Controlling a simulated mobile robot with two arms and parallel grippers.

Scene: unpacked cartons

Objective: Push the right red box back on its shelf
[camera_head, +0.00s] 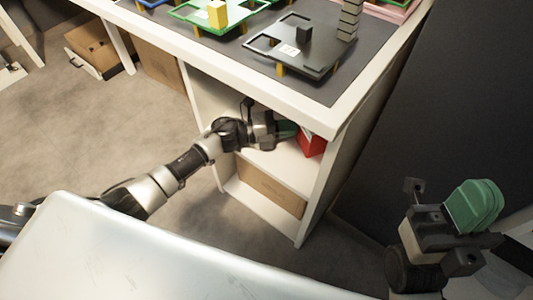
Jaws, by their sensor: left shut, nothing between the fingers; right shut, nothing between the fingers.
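The red box (311,143) stands on the upper shelf of the white shelf unit, at its right side under the table top. Only part of it shows; the table top's edge hides the rest. My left gripper (287,130) reaches into the shelf opening from the left. It is shut and empty, with its green fingertips close to the red box's left side. I cannot tell whether they touch. My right gripper (473,206) is shut and empty, raised at the lower right, away from the shelf. No second red box shows.
The white shelf unit (318,195) has a cardboard carton (270,189) on its lower shelf. The table top (331,90) above holds a black tray (300,50), a green tray (205,13) and other parts. A dark wall (440,100) stands at right.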

